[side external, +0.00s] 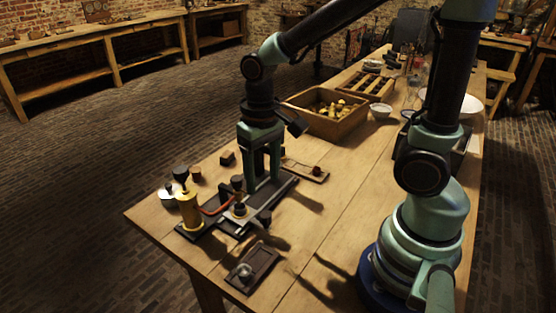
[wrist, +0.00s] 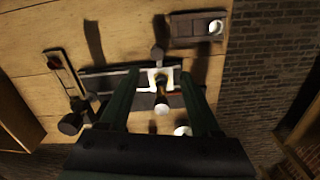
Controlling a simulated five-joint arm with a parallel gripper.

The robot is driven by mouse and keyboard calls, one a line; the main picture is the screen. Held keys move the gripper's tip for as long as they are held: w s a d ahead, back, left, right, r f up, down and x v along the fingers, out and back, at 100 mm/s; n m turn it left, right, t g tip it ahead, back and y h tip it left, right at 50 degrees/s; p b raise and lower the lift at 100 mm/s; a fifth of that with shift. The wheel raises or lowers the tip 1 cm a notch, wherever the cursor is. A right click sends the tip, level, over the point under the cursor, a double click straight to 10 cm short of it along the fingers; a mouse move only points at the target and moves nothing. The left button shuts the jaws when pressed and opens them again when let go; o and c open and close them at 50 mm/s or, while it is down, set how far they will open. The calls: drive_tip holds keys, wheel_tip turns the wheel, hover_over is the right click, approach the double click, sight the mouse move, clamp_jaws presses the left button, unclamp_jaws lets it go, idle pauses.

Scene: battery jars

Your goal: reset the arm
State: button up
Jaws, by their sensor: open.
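My gripper (side external: 262,184) points down above the dark base of an apparatus near the table's left end. Its two fingers are apart, and nothing shows gripped between them. In the wrist view, the open fingers (wrist: 160,76) frame a small pale fitting (wrist: 160,79) with a dark, light-tipped knob on the apparatus. In the side view, the apparatus (side external: 285,187) carries a red curved piece (side external: 217,208) and a brass cylinder (side external: 190,212) with a black top. I cannot tell whether the fingertips touch the base.
A dark slab (side external: 262,256) with a round pale piece lies in front. Another narrow slab (side external: 312,172) lies behind my gripper. A wooden crate (side external: 348,128) of yellowish pieces and a white bowl (side external: 381,111) stand farther back. Bare tabletop (side external: 350,190) lies right of my gripper.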

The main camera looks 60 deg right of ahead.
drive_tip(key=shift+r, duration=0.8)
drive_tip(key=s+d+r+n+t, duration=0.1)
drive_tip(key=d+r+t, duration=0.3)
drive_tip(key=r, duration=0.4)
drive_tip(key=shift+s+r+n+t, duration=0.2)
drive_tip(key=shift+s+n+t, duration=0.15)
drive_tip(key=shift+n+t, duration=0.35)
idle(0.5)
